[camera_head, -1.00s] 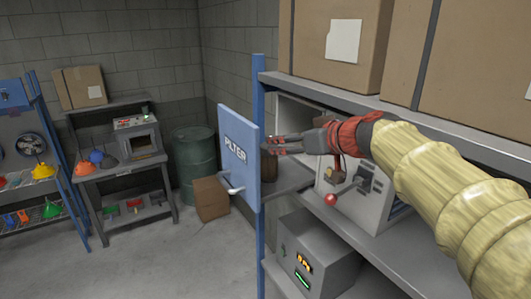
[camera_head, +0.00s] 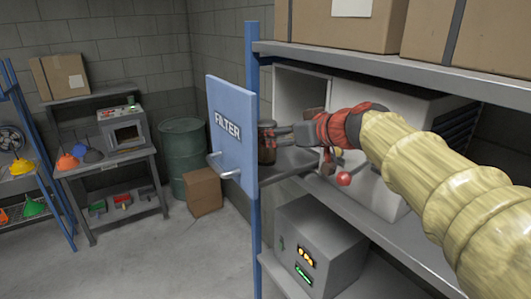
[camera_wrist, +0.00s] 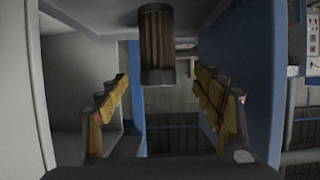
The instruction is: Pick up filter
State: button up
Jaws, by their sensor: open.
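The filter (camera_head: 267,152) is a brown ribbed cylinder with dark ends. In the head view it shows between the open blue door marked FILTER (camera_head: 228,135) and the white machine (camera_head: 300,103), partly hidden by my gripper (camera_head: 284,135). In the wrist view the filter (camera_wrist: 157,42) is upright at the top centre, ahead of and between my spread fingers. My gripper (camera_wrist: 160,98) is open and empty, and I see no finger touching the filter.
The blue door's inner face (camera_wrist: 258,85) runs close along the right of my fingers in the wrist view. A blue shelf post (camera_head: 252,80) stands beside the door. A grey box with lit displays (camera_head: 315,245) sits on the lower shelf. Cartons (camera_head: 345,25) fill the upper shelf.

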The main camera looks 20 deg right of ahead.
jog(key=x, duration=0.2)
jog(key=p+x, duration=0.1)
jog(key=x, duration=0.2)
jog(key=p+x, duration=0.1)
jog(key=x, duration=0.1)
jog(key=shift+w+d+f, duration=0.15)
jog(key=shift+f, duration=0.2)
jog(key=shift+w+f, duration=0.25)
jog(key=shift+w, duration=0.15)
jog(key=shift+c, duration=0.4)
jog(key=c, duration=1.3)
jog(key=shift+r, duration=0.1)
jog(key=shift+c, duration=0.2)
